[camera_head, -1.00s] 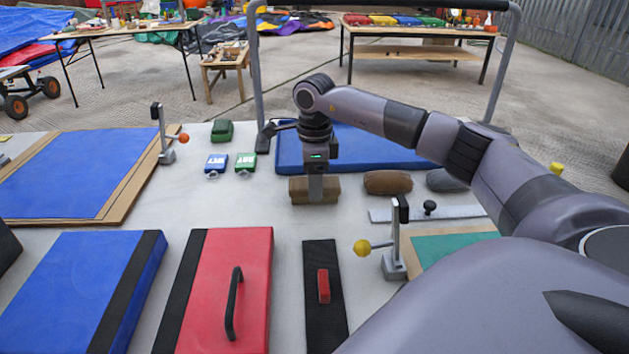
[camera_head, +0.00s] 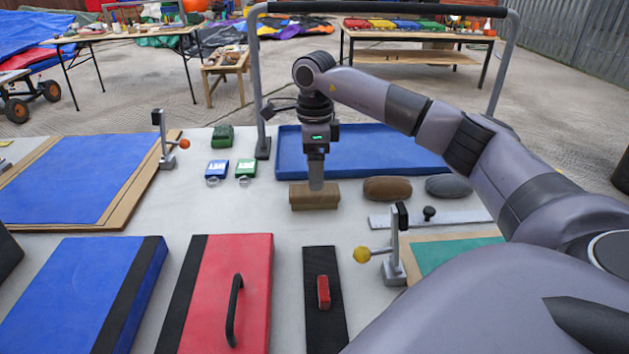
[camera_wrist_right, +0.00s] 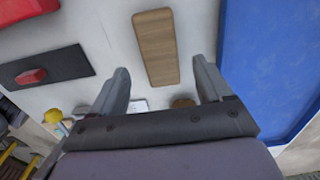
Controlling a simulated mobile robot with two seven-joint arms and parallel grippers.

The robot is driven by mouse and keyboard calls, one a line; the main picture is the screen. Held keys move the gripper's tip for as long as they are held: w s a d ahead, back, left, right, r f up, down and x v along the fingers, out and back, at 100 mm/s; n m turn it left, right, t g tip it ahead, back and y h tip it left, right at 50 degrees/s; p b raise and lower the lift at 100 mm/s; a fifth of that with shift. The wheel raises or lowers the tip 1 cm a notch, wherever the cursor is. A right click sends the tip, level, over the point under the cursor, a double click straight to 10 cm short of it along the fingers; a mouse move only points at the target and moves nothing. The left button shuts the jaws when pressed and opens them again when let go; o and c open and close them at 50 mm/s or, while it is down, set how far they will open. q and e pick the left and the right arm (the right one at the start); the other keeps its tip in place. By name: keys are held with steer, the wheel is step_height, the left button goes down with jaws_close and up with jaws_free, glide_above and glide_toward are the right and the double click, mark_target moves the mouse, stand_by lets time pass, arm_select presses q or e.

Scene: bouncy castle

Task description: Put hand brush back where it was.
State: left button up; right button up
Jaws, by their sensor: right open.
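The hand brush (camera_head: 314,198) is a brown wooden block lying lengthwise left to right on the pale table, in front of the blue tray. In the wrist view its wooden back (camera_wrist_right: 157,48) shows between and beyond my fingers. My right gripper (camera_head: 316,186) points down just above it, its lower end overlapping the brush's top edge in the head view. The brush's underside is hidden. My left gripper is out of view.
A brown rounded block (camera_head: 387,188) and a grey one (camera_head: 448,186) lie right of the brush. The blue tray (camera_head: 390,160) is behind. A clamp with a yellow knob (camera_head: 362,254) stands in front.

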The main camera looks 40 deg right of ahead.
step_height(320, 180, up, 7)
steer(key=shift+p, duration=0.35)
stand_by(0.4)
